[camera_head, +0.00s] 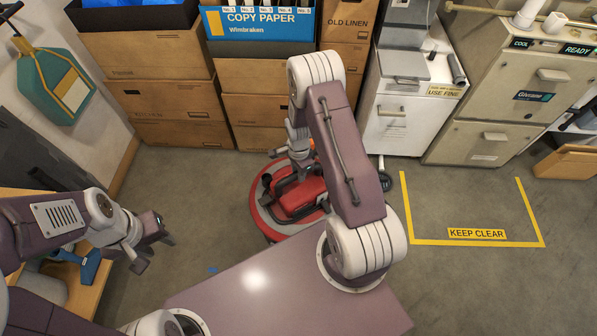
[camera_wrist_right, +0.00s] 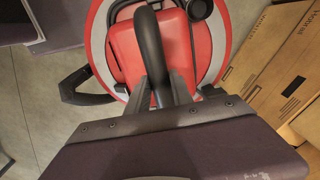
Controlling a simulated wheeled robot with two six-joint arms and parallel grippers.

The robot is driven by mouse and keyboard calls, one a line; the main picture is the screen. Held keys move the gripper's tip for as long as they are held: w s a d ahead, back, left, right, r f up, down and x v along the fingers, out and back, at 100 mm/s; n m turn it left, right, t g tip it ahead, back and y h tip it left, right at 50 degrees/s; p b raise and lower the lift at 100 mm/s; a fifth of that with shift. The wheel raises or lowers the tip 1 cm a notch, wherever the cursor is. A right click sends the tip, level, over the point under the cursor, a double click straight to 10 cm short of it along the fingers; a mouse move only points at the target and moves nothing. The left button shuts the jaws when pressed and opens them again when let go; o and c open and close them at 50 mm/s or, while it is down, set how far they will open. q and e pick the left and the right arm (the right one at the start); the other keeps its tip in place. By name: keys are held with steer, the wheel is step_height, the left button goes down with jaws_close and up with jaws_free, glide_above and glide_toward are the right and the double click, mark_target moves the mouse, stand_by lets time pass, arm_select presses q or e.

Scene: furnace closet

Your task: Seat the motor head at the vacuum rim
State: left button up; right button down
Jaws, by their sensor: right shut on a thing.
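The motor head (camera_head: 302,197) is a red block with black parts, over the round vacuum on the floor. The vacuum's red rim (camera_head: 255,212) with a grey band inside shows around its left side; my right arm hides the right side. My right gripper (camera_wrist_right: 168,88) is shut on the motor head's black curved handle (camera_wrist_right: 148,45). In the right wrist view the red motor head (camera_wrist_right: 127,55) lies inside the rim's outline (camera_wrist_right: 97,45). I cannot tell whether it touches the rim. My left gripper (camera_head: 152,246) is open and empty, left of the vacuum.
Stacked cardboard boxes (camera_head: 168,95) stand behind the vacuum. A white cabinet (camera_head: 395,125) and a beige furnace (camera_head: 490,140) stand at the back right. A yellow-taped floor area (camera_head: 465,205) marked KEEP CLEAR is empty. A teal container (camera_head: 58,85) hangs at left.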

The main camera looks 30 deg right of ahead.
steer(key=shift+f+b, duration=0.8)
steer(key=shift+f, duration=0.25)
stand_by(0.6)
steer(key=c, duration=1.1)
jaws_free()
steer(key=shift+o, duration=0.2)
steer(key=shift+s, duration=0.1)
step_height(320, 180, up, 8)
steer(key=p, duration=0.7)
steer(key=shift+f, duration=0.1)
